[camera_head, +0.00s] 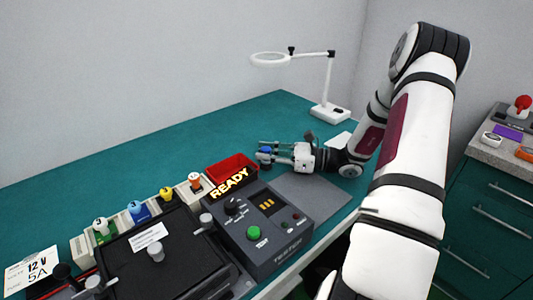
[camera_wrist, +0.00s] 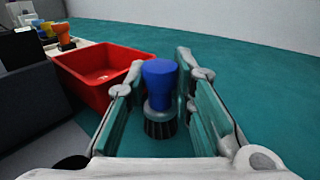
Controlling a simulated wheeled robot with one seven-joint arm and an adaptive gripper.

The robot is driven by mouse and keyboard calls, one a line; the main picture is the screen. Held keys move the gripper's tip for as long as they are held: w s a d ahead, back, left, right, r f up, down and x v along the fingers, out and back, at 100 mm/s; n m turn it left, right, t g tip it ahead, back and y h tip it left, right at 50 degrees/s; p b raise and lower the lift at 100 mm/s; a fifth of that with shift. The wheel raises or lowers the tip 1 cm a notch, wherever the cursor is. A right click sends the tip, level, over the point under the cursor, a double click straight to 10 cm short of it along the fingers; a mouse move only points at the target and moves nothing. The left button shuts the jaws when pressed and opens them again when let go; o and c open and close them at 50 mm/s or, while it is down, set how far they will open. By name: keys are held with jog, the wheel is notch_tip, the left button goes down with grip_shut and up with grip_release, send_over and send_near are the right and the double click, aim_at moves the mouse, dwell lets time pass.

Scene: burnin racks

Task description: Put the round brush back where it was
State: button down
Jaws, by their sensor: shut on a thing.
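The round brush (camera_wrist: 159,82) has a blue handle and a dark ribbed lower part, and stands upright in the wrist view. My gripper (camera_wrist: 160,100) has its fingers on either side of it and is shut on it. In the head view my gripper (camera_head: 270,153) is low over the green bench, just beyond the red bin, with the blue top of the brush (camera_head: 264,151) showing at the fingertips. I cannot tell whether the brush touches the bench.
An open red bin (camera_wrist: 118,93) is close left of my gripper in the wrist view. The tester (camera_head: 268,228) with a READY sign and a grey mat (camera_head: 312,194) are nearer. A magnifier lamp (camera_head: 328,110) stands behind. The bench (camera_head: 140,155) is clear at the back left.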

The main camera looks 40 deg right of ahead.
jog(key=shift+f, duration=0.15)
jog(key=c, duration=1.4)
grip_release()
jog(key=shift+o, duration=0.2)
